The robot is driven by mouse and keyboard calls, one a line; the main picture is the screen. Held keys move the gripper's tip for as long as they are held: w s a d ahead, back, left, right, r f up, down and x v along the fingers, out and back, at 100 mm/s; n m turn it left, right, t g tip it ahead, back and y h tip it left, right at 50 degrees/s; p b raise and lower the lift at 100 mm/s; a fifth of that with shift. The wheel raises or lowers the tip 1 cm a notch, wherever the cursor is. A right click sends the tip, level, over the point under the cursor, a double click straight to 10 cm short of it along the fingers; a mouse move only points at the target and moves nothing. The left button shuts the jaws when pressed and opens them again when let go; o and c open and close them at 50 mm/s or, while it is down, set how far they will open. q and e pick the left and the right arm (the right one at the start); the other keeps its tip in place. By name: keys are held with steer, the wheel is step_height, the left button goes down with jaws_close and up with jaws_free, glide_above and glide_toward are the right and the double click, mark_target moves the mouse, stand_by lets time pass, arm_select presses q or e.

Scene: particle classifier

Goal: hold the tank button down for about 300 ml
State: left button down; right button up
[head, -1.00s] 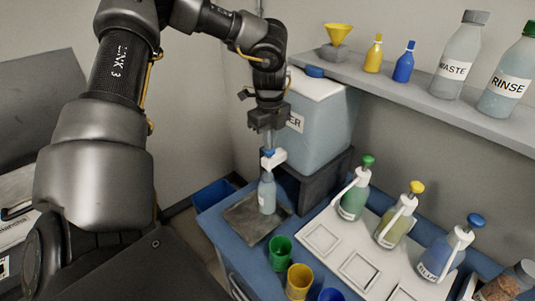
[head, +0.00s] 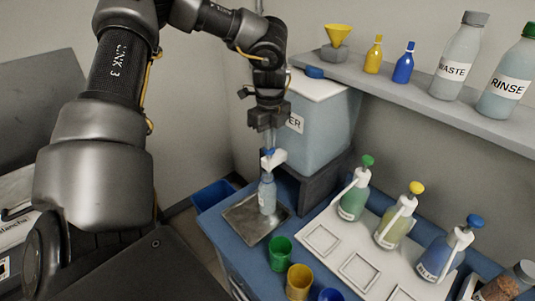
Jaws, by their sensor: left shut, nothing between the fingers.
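The water tank (head: 322,122) is a large pale blue box with a white lid and a partly hidden label, on a dark stand at the back left of the blue bench. A white tap (head: 274,160) with a blue button (head: 268,152) sticks out from its front. My left gripper (head: 268,146) is shut and empty, pointing down with its tips at the button; they seem to touch it. A clear bottle (head: 267,194) with bluish contents stands upright under the tap on a grey metal tray (head: 243,220). Its fill level is hard to read. My right gripper is not in view.
Pump bottles with green (head: 354,195), yellow (head: 397,220) and blue (head: 447,252) tops stand on a white board. Green (head: 281,254), yellow (head: 299,282) and blue cups stand in front. A shelf (head: 420,103) above holds a funnel and bottles. A blue bin (head: 212,194) is left of the bench.

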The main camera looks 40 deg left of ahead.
arm_select(q)
step_height(320, 180, up, 6)
steer(key=p, duration=0.2)
steer(key=shift+r+p, duration=0.25)
steer(key=shift+p, duration=0.05)
steer(key=shift+s+f, duration=0.1)
steer(key=shift+f, duration=0.05)
stand_by(1.1)
